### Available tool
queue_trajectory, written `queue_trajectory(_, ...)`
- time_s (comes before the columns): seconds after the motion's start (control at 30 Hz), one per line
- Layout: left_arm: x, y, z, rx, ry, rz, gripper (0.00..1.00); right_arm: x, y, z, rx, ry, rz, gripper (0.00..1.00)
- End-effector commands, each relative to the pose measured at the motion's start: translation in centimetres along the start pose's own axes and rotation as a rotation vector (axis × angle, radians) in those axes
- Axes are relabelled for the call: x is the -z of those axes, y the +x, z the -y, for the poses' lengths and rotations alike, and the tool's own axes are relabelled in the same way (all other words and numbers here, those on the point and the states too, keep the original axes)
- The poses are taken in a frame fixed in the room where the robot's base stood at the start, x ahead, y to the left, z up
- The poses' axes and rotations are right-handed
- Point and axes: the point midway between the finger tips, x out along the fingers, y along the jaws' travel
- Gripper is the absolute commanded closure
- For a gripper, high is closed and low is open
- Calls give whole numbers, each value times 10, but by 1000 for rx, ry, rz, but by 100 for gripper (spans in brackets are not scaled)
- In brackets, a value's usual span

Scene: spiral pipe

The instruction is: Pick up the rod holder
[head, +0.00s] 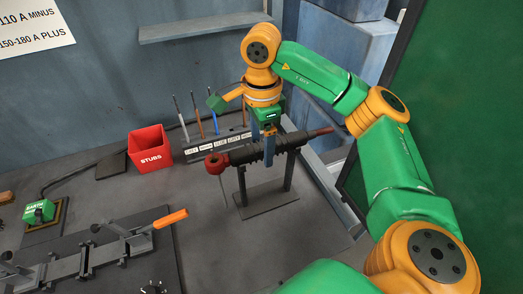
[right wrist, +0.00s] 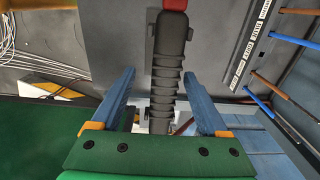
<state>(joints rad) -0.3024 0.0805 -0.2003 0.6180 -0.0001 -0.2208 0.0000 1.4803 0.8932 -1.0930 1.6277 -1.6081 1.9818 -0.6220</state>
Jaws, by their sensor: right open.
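The rod holder (head: 243,154) is a dark ribbed handle with a red ring end at the left and a reddish tip at the right. It lies across a dark stand (head: 265,199) on the bench. My right gripper (head: 268,152) points down at the middle of the holder from above. In the right wrist view its two blue fingers (right wrist: 158,76) are open, one on each side of the ribbed handle (right wrist: 165,85), with gaps on both sides. Whether the fingertips reach below the handle is hard to tell. My left gripper is not in view.
A labelled rack (head: 217,145) with several upright rods stands just behind the holder. A red STUBS box (head: 150,146) is to its left. A clamp fixture with an orange handle (head: 170,218) lies front left. A green panel (head: 460,110) rises at the right.

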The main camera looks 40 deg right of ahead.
Motion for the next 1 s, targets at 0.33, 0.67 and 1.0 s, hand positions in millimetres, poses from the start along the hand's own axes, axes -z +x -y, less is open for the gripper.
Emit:
queue_trajectory(0.33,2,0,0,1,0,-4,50,0,5,0,1,0,1,47)
queue_trajectory(0.67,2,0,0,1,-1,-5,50,0,4,0,2,0,2,100)
queue_trajectory(1.0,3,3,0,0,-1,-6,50,0,-8,1,5,1,3,100)
